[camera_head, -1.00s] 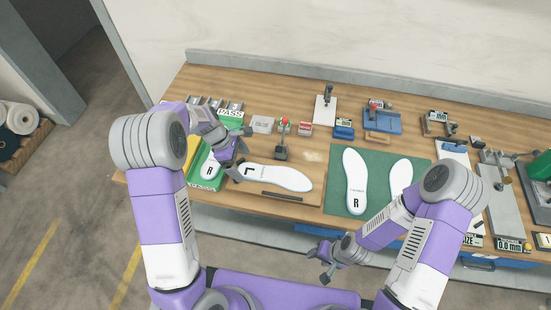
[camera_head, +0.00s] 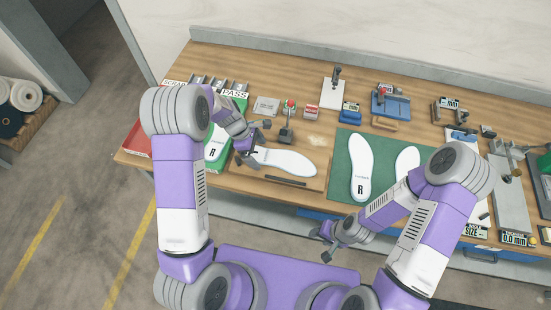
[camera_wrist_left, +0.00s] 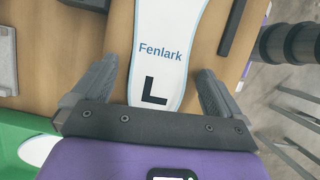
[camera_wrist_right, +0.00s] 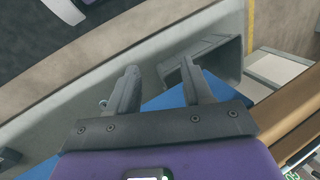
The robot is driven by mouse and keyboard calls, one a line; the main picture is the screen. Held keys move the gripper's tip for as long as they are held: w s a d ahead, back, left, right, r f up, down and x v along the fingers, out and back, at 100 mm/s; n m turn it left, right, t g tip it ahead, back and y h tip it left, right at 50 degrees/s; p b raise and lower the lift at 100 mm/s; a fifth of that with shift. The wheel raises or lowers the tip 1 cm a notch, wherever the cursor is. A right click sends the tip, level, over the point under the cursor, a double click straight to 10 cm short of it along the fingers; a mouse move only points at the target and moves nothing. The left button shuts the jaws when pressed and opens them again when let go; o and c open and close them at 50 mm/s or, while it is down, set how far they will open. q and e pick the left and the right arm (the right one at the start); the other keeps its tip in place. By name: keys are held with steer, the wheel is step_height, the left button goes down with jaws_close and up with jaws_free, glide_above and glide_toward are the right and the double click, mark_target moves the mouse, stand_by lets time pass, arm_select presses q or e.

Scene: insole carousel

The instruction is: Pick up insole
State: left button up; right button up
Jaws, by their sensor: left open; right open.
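A white insole (camera_head: 287,161) lies on the wooden board, its heel end by my left gripper (camera_head: 260,145). In the left wrist view the insole (camera_wrist_left: 172,32) shows "Fenlark" and a black L. There my left gripper (camera_wrist_left: 157,72) is open, its fingers on either side of the L end; I cannot tell whether they touch it. Another insole marked R (camera_head: 361,172) and a partly hidden one (camera_head: 405,160) lie on the green mat (camera_head: 347,148). My right gripper (camera_head: 320,245) is open and empty in front of the bench; it also shows in the right wrist view (camera_wrist_right: 160,68).
A green tray (camera_head: 241,103) by the PASS sign holds an insole marked R (camera_head: 216,148). A red tray (camera_head: 138,136) is left of it. A dark bar (camera_head: 285,180) lies in front of the L insole. Stamps and gauges stand behind the mat and to the right.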

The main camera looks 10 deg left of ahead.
arm_select(q)
steer(key=c, duration=1.2)
steer(key=shift+r, duration=0.45)
steer(key=r, duration=0.3)
steer(key=shift+a+p, duration=0.2)
steer(key=shift+p, duration=0.1)
steer(key=a, duration=1.1)
steer(key=a+b, duration=0.1)
steer(key=a, duration=0.5)
steer(key=shift+s+f, duration=0.2)
steer(key=shift+s, duration=0.15)
steer(key=shift+a, duration=0.3)
